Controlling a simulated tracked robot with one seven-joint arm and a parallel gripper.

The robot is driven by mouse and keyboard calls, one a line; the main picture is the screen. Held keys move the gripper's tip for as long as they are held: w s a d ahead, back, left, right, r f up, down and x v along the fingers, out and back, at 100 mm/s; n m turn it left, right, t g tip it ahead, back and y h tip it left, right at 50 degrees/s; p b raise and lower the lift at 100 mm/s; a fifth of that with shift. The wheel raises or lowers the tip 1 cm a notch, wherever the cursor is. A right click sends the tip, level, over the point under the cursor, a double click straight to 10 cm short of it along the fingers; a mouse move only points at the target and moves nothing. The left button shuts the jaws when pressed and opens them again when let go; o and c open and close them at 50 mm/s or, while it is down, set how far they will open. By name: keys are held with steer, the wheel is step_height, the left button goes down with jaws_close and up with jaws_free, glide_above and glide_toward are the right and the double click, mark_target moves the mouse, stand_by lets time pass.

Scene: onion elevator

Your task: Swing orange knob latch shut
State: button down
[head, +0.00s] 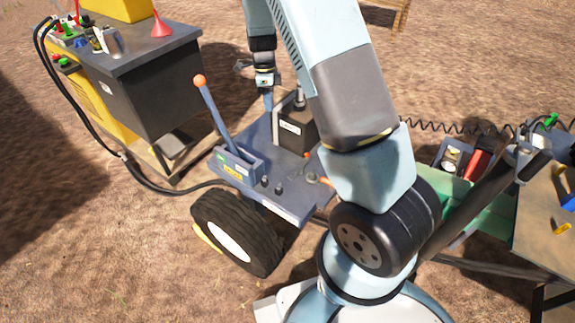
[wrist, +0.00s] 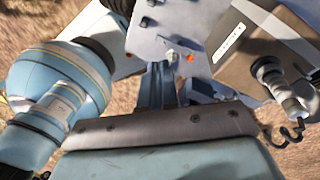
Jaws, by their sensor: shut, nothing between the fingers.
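A blue-grey panel (head: 285,198) lies beside a black wheel in the head view. A long lever with an orange ball knob (head: 200,81) leans up and left from a bracket (head: 238,163) at its left edge. A small round fitting with an orange tip (head: 314,178) sits at the panel's right side. A small orange spot (wrist: 190,58) also shows in the wrist view; I cannot tell which part it belongs to. My gripper (head: 268,107) is shut and empty, pointing down by the panel's far edge, right of the lever. Its fingers (wrist: 158,72) also show in the wrist view.
A dark box (head: 298,128) with a post stands on the panel, close right of my gripper. A yellow and grey cabinet (head: 160,90) stands at left, with a hose (head: 140,172) running to the panel. A wheel (head: 238,232) is in front. A workbench (head: 545,215) is at right.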

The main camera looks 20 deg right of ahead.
step_height(320, 180, down, 19)
steer(key=w+m+g+h, duration=0.1)
steer(key=w+m+h, duration=0.1)
steer(key=m, duration=0.4)
steer(key=shift+d+m+g+h, duration=0.3)
steer(key=shift+d+m, duration=0.05)
steer(key=shift+m, duration=0.05)
steer(key=x, duration=0.9)
steer(key=shift+s+d+f, duration=0.1)
steer(key=shift+f, duration=0.3)
steer(key=shift+s+d, duration=0.65)
steer(key=shift+s, duration=0.2)
steer(key=shift+s+d, duration=0.55)
steer(key=shift+s, duration=0.25)
